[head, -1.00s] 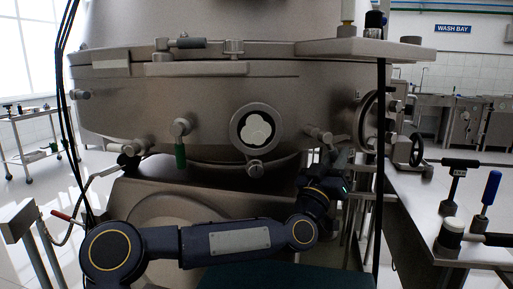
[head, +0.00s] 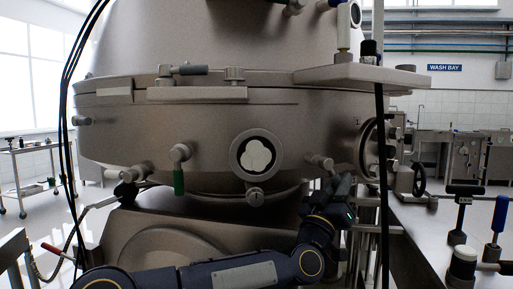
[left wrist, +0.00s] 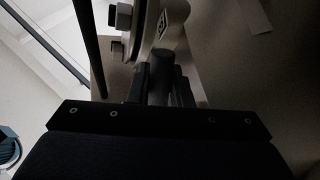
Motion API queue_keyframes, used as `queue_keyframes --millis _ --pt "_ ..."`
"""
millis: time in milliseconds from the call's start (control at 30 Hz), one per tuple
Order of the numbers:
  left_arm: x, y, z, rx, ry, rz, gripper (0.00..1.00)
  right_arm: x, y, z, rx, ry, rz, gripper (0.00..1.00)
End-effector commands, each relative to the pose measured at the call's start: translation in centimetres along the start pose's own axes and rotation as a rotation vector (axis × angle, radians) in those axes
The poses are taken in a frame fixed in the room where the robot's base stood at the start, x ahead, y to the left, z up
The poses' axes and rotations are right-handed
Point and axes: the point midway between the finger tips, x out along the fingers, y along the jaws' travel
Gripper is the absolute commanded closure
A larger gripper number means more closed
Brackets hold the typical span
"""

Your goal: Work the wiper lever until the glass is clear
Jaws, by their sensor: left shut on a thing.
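My left gripper (head: 342,184) is at the lower right of the large metal separator bowl, below a short stub and beside a round bolted flange. In the left wrist view its fingers are shut on a dark cylindrical handle (left wrist: 160,68), which looks like the wiper lever's grip. The handle's lower end is hidden by the gripper. A round sight glass (head: 256,155) sits on the bowl's front, with a pale three-lobed patch on dark ground. A small knob (head: 255,196) is under it. My right gripper is in neither view.
A green-handled valve (head: 179,178) hangs left of the glass. A bench (head: 425,218) with upright tools stands at the right, and a handwheel (head: 419,179) is at its back. A black cable (head: 381,200) hangs just right of my left gripper.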

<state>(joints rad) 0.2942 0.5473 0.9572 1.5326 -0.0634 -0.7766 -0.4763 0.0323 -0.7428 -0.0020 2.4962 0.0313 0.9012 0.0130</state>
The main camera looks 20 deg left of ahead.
Motion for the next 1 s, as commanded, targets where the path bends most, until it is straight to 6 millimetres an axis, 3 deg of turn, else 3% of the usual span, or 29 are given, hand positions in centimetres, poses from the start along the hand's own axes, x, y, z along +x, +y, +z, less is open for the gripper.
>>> queue_keyframes --millis 233,367,567,800,1000 --pt "-0.4 -0.2 -1.4 0.084 -0.144 -0.001 1.00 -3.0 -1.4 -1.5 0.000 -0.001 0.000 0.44" --pt "-1.1 -0.5 -1.3 0.137 -0.256 0.000 1.00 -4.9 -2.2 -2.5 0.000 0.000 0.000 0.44" --pt "-1.7 -0.8 -1.0 0.169 -0.324 0.000 1.00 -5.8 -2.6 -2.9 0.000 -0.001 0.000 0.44" --pt "-2.3 -1.1 -2.1 0.255 -0.492 0.000 1.00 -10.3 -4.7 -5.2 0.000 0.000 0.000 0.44" --pt "-3.1 -1.6 -1.7 0.295 -0.571 0.000 1.00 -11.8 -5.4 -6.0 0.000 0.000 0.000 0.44"
